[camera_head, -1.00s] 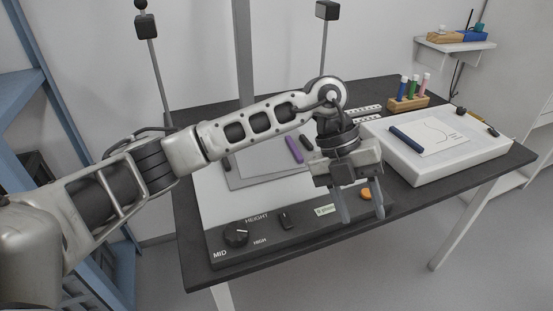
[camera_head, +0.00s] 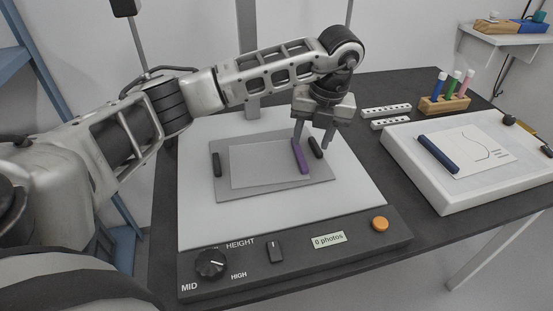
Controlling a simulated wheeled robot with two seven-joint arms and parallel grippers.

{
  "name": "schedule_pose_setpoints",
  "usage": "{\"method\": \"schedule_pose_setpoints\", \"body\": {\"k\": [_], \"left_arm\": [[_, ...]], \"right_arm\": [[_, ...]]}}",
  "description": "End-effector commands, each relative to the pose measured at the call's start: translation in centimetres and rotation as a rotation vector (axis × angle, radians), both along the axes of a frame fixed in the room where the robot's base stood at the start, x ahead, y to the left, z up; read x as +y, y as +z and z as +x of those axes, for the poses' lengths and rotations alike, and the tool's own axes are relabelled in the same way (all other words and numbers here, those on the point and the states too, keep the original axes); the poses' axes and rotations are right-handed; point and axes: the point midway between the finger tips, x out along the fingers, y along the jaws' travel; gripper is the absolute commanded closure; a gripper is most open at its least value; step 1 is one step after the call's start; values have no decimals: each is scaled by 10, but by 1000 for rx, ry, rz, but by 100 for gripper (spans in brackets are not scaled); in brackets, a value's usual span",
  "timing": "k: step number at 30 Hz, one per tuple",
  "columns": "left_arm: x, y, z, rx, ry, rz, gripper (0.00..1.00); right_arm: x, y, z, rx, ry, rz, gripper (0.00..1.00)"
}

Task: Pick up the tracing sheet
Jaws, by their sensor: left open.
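A pale grey sheet (camera_head: 263,167) lies flat on a darker grey board (camera_head: 224,188) on the white copy stand. A purple bar (camera_head: 300,156) lies along its right edge. A white sheet with a drawn curve (camera_head: 483,149) lies on the white light box (camera_head: 460,191) at right, with a dark blue bar (camera_head: 438,153) on its left edge. I cannot tell for sure which is the tracing sheet. My left gripper (camera_head: 312,140) is open, pointing down over the board's right side, its left finger close to the purple bar. I cannot tell whether they touch. My right gripper is not in view.
Two dark bars (camera_head: 217,165) (camera_head: 316,147) lie at the board's sides. The front panel has a dial (camera_head: 211,264), a switch and an orange button (camera_head: 380,224). Behind the light box are a wooden marker holder (camera_head: 444,106) and white strips (camera_head: 386,111).

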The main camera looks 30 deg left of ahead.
Motion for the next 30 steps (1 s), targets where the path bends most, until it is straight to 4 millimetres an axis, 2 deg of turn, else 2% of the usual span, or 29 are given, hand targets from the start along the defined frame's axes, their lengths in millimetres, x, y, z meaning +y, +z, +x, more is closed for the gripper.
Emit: {"method": "schedule_pose_setpoints", "body": {"k": [5,15,23,26,28,30], "left_arm": [[3,-11,-1,2,0,1,55],[16,-54,-3,3,-1,1,55],[17,-58,-3,1,-1,1,55],[17,-58,-3,2,-1,0,78],[17,-58,-3,2,-1,0,97],[17,-58,-3,2,-1,0,100]], "right_arm": [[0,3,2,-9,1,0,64],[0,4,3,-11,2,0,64],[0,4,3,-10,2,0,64],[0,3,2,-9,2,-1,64],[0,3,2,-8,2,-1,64],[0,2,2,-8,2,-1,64]]}}
